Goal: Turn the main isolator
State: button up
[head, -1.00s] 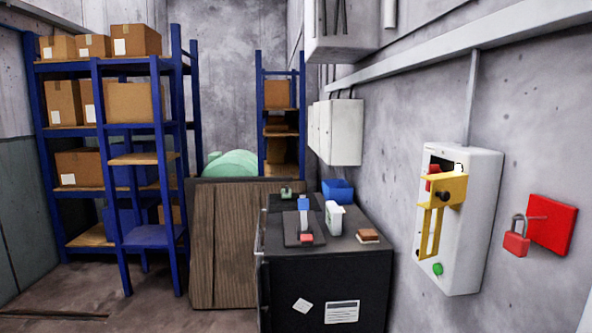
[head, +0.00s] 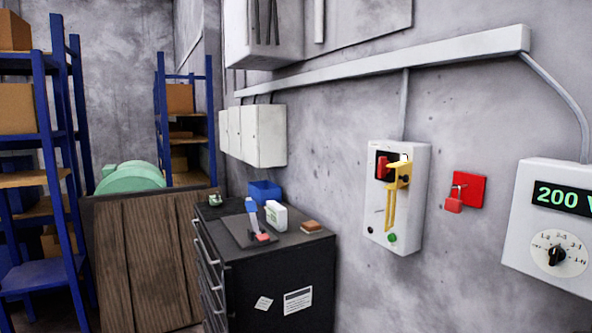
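A white box (head: 410,225) is mounted on the grey wall, right of centre in the head view; it looks like the main isolator. A yellow bracket or handle (head: 390,207) hangs down its front. A red part (head: 382,168) sits on a black panel behind the yellow piece and is partly hidden by it. A green button (head: 392,238) is near the bottom of the box. A red padlock (head: 454,202) hangs by a red plate (head: 472,188) to the right of the box. My gripper is not in view.
A black drawer cabinet (head: 272,270) with tools and a blue bin (head: 264,191) on top stands below and left of the box. A white meter box (head: 520,225) reading 200 V, with a dial (head: 557,254), is at the right. Blue shelves (head: 60,150) stand at the left.

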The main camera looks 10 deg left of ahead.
aim_at(383, 161)
jog(key=u, duration=0.65)
jog(key=k, duration=1.1)
jog(key=z, duration=0.7)
jog(key=i, duration=1.4)
jog(key=u, duration=0.7)
jog(key=i, duration=0.5)
jog(key=u, duration=0.6)
